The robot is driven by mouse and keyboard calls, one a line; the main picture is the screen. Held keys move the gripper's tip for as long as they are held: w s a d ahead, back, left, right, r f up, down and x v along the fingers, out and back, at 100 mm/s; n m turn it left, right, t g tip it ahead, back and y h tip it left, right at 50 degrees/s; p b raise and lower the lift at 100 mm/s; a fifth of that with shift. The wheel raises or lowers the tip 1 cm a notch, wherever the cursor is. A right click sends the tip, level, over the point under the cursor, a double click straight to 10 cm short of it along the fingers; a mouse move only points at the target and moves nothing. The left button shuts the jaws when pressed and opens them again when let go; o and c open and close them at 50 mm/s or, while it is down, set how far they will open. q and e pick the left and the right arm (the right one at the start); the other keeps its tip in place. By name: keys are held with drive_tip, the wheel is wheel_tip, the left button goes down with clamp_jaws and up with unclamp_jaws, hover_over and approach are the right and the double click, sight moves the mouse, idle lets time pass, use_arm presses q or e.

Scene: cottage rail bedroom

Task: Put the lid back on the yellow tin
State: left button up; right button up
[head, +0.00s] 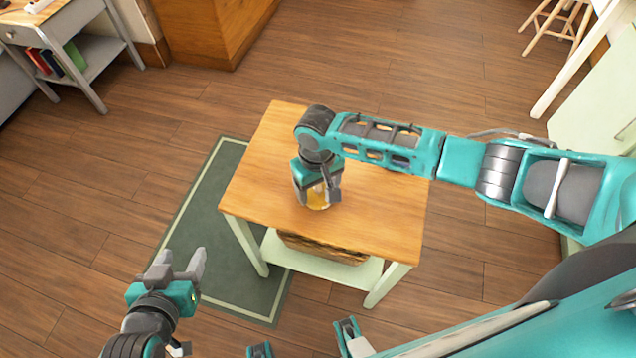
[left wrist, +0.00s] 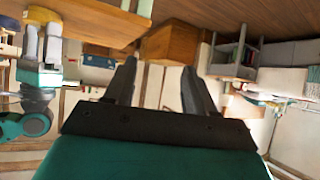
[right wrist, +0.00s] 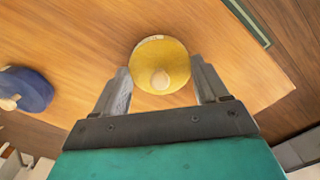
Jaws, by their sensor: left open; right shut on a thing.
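A round yellow lid (right wrist: 174,58) with a pale knob shows from above in the right wrist view, between the two fingers of my right gripper (right wrist: 160,80). The right gripper is shut on this lid. In the head view the right gripper (head: 322,192) points down over the small table, and the yellow tin (head: 318,202) shows partly beneath it. The fingers hide much of it, so I cannot tell whether lid and tin touch. My left gripper (head: 181,256) is open and empty, left of the table; its fingers also show in the left wrist view (left wrist: 160,80).
The wooden tabletop (head: 385,225) is mostly bare. A dark blue round thing with a pale knob (right wrist: 28,90) stands on it in the right wrist view; my arm hides it in the head view. A basket (head: 322,248) sits on the lower shelf. A green rug (head: 215,215) lies left.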

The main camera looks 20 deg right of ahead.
drive_tip(key=o, duration=1.1)
use_arm(q)
drive_tip(key=shift+a, duration=0.1)
drive_tip(key=p, duration=0.1)
drive_tip(key=s+a+r+p, duration=0.1)
drive_tip(key=p, duration=0.1)
drive_tip(key=shift+a+y, duration=0.25)
drive_tip(key=shift+y, duration=0.15)
use_arm(e)
wheel_tip(320, 180, up, 13)
drive_tip(key=shift+a, duration=0.1)
